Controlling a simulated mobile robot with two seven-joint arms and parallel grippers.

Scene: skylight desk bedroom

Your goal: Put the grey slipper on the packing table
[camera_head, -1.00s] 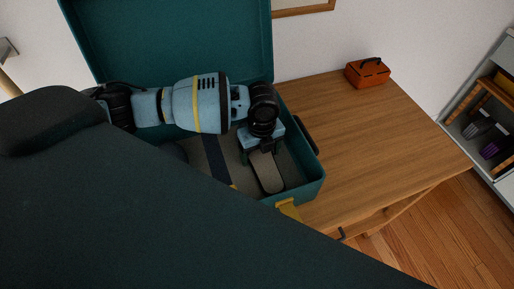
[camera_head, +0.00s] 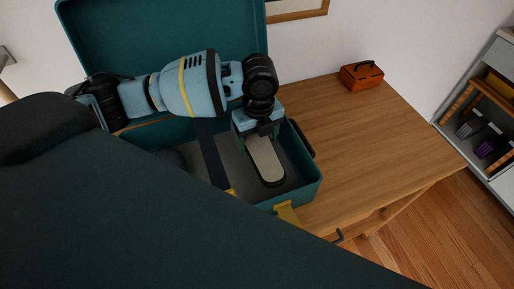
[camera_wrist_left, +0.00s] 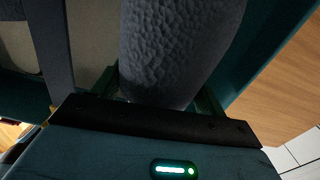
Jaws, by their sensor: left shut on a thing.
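The grey slipper (camera_head: 266,162) has a pale sole and a dark rim in the head view. In the left wrist view its textured grey side (camera_wrist_left: 180,45) fills the space between the fingers. My left gripper (camera_head: 258,141) is shut on one end of it, and the slipper hangs over the inside of an open teal suitcase (camera_head: 300,190). I cannot tell its exact height above the suitcase floor. My right gripper is not in view.
The raised suitcase lid (camera_head: 160,40) stands behind my left arm. A dark strap (camera_head: 211,155) crosses the suitcase inside. A small orange toolbox (camera_head: 361,76) sits at the table's back. A shelf (camera_head: 490,110) with shoes stands at the far right.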

